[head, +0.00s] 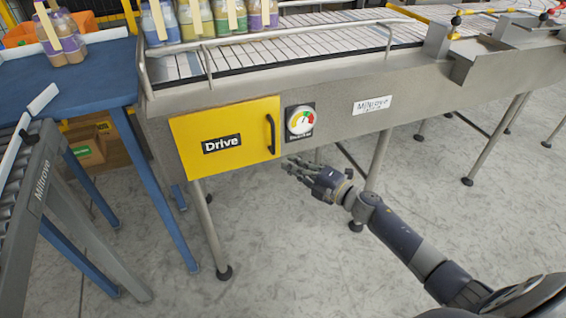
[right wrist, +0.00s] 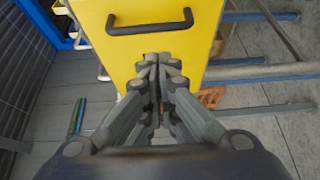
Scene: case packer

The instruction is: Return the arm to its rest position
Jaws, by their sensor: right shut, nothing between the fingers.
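My right gripper (head: 298,168) is in the head view, just below and to the right of the yellow Drive door (head: 228,136). It is shut and empty. In the right wrist view the gripper (right wrist: 152,62) has its fingers together in front of the yellow door (right wrist: 115,62). The door's black handle (head: 270,134) also shows in the right wrist view (right wrist: 150,27), beyond the fingertips and apart from them. In the head view the door lies flush against the conveyor's side panel. My left gripper is in neither view.
A blue table (head: 75,80) and a roller conveyor (head: 38,185) stand at left. The floor in front is clear.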

